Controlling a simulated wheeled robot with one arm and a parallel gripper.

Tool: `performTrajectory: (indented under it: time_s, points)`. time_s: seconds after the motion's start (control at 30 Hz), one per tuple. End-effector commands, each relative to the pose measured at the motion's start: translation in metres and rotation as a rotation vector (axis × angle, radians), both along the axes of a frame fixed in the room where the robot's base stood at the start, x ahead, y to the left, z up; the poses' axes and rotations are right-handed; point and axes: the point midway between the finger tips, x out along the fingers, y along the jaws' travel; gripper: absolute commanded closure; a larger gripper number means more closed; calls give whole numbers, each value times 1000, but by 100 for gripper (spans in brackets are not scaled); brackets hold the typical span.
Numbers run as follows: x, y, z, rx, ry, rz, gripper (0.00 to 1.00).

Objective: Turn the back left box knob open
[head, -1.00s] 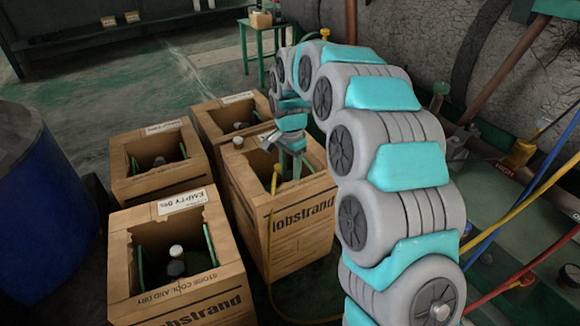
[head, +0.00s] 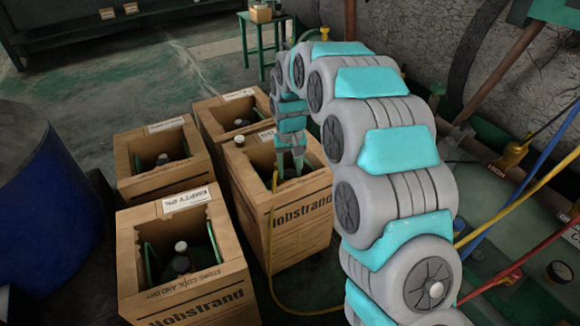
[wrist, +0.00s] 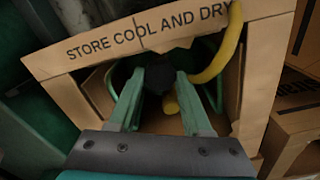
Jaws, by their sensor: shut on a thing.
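My gripper (head: 288,172) points down into the open top of the right-hand cardboard box (head: 300,212), the one with a yellow hose. In the wrist view its two fingers (wrist: 158,88) are closed on both sides of a dark round knob (wrist: 160,74) inside that box. The valve below the knob is mostly hidden. Further left stand a middle left box (head: 165,190) and a box behind it (head: 212,128), each with a dark knob inside. My gripper is apart from both.
The yellow hose (head: 270,235) runs out of the right-hand box to the floor, close by my gripper. A front left box (head: 190,302) stands nearer. A blue drum (head: 40,195) is at far left. Colored hoses and a large grey tank (head: 470,55) are at right.

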Motion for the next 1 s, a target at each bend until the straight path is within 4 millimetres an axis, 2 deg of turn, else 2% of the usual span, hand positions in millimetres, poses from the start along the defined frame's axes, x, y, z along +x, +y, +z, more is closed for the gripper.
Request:
performTrajectory:
  time_s: [1.0]
  points:
    - [-1, 0, 1, 1, 2, 921, 100]
